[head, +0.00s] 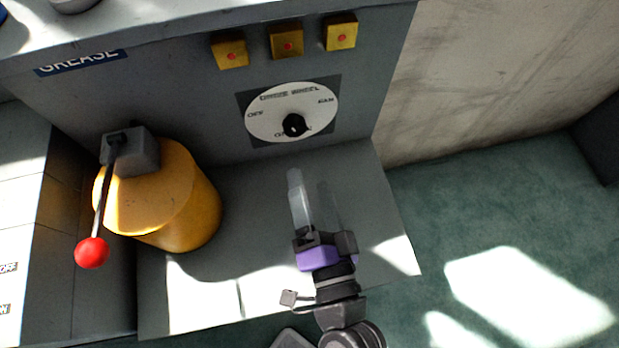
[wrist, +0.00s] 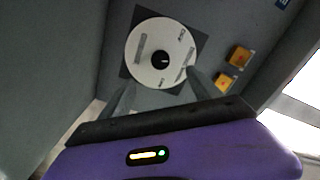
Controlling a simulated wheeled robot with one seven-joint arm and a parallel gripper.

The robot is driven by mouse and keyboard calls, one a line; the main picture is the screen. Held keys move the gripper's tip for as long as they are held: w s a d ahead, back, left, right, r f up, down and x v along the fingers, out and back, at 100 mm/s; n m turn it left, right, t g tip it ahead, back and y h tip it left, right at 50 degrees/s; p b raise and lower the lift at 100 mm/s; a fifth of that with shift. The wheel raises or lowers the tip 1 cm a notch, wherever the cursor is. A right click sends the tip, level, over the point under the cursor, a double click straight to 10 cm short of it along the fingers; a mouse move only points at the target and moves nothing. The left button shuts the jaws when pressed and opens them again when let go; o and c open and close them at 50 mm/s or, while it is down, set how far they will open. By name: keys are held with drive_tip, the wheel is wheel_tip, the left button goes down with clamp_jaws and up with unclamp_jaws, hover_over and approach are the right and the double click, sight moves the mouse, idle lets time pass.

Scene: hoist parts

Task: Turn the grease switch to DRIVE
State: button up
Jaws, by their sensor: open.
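The grease switch is a round white dial (head: 268,110) on a dark square plate, set in the grey panel under the GREASE sign (head: 80,62). It has a black knob (head: 294,125) at its middle. The labels read OFF at left, what looks like FAN at right, a longer word at top and a partly hidden one at the bottom. Which label the knob points to I cannot tell. The dial (wrist: 142,62) and knob (wrist: 161,59) also show in the wrist view. My gripper (head: 312,180) is open and empty, below and in front of the dial, apart from the knob.
Three yellow blocks with red buttons (head: 287,41) sit above the dial. A yellow cylinder (head: 195,205) with a red-ball lever (head: 92,252) stands at left on the grey ledge (head: 205,275). Green floor (head: 470,220) is open at right.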

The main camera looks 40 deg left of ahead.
drive_tip(key=shift+s+d, duration=0.2)
drive_tip(key=shift+d, duration=0.05)
drive_tip(key=shift+s+d, duration=0.1)
drive_tip(key=s+d+r+b, duration=0.2)
drive_tip(key=s+d, duration=0.2)
drive_tip(key=d, duration=0.1)
drive_tip(key=shift+s, duration=0.2)
idle(0.4)
drive_tip(key=shift+d, duration=0.1)
